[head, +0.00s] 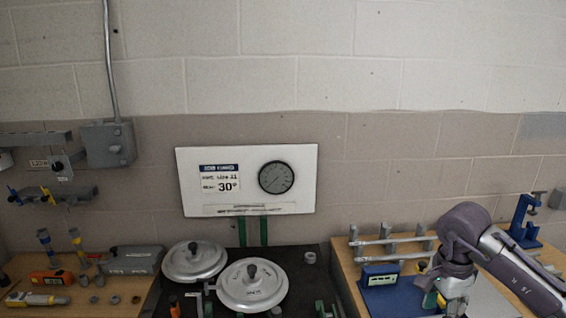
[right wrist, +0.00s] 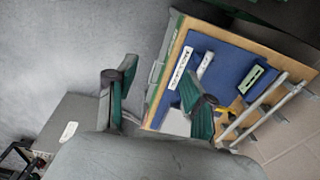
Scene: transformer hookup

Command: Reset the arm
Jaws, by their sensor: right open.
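My right arm (head: 484,255) comes in from the right in the head view, bent over the right bench. My left gripper is not in view.
The right bench holds a green-faced meter (head: 381,275), metal rods on a rack (head: 392,241) and a blue clamp stand (head: 524,222). Two round metal lids (head: 253,286) sit on the dark middle unit. The left bench carries an orange device (head: 51,278) and small parts. A gauge panel (head: 247,180) hangs behind.

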